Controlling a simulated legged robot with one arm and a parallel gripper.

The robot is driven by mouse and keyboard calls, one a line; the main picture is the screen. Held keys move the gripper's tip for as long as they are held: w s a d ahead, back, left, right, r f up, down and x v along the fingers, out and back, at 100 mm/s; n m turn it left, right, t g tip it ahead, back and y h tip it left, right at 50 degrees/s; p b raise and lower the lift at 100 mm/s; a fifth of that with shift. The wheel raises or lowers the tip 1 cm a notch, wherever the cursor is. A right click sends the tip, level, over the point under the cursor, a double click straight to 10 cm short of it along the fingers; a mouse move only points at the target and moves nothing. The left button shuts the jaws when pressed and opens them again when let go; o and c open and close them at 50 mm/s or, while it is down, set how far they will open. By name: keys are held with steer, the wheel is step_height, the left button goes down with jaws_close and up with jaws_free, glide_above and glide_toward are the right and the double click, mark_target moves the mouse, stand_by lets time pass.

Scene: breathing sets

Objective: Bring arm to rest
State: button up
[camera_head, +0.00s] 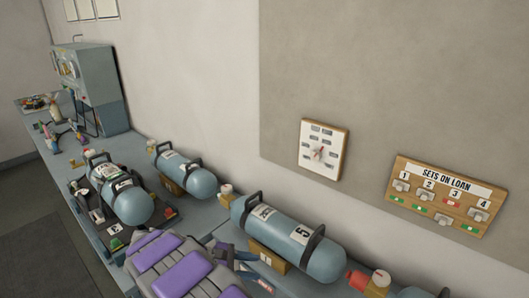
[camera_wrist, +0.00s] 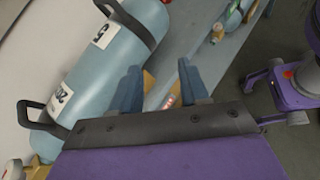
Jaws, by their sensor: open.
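My arm, grey with purple panels, reaches in from the bottom of the head view. My gripper (camera_head: 243,258) is at its end, just in front of the large blue cylinder (camera_head: 283,236) marked 5. In the wrist view the two blue fingers of my gripper (camera_wrist: 158,68) stand apart with nothing held between them. The same cylinder (camera_wrist: 103,67) lies close by on the left there, with black handles. The fingers look apart from it, but the exact gap is hard to tell.
Another cylinder (camera_head: 181,172) lies farther left, beside one on a dark stand (camera_head: 126,198). A grey cabinet (camera_head: 92,85) stands at the bench's far end. The "SETS ON LOAN" board (camera_head: 444,196) and a dial panel (camera_head: 323,149) hang on the wall. Open floor (camera_head: 40,255) shows at left.

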steer(key=s+d+r+m+g+y, duration=0.3)
steer(key=s+d+r+m, duration=0.15)
steer(key=s+d, duration=0.35)
steer(key=s+d+r+m+g+y, duration=0.2)
steer(key=s+d+r+m+y, duration=0.15)
steer(key=s+d+r, duration=0.45)
steer(key=s+d+f+m+y, duration=0.2)
steer(key=s+m+y, duration=0.4)
steer(key=s, duration=1.2)
steer(key=m, duration=0.2)
steer(key=shift+s+d+m+t, duration=0.2)
steer(key=shift+m+t, duration=0.2)
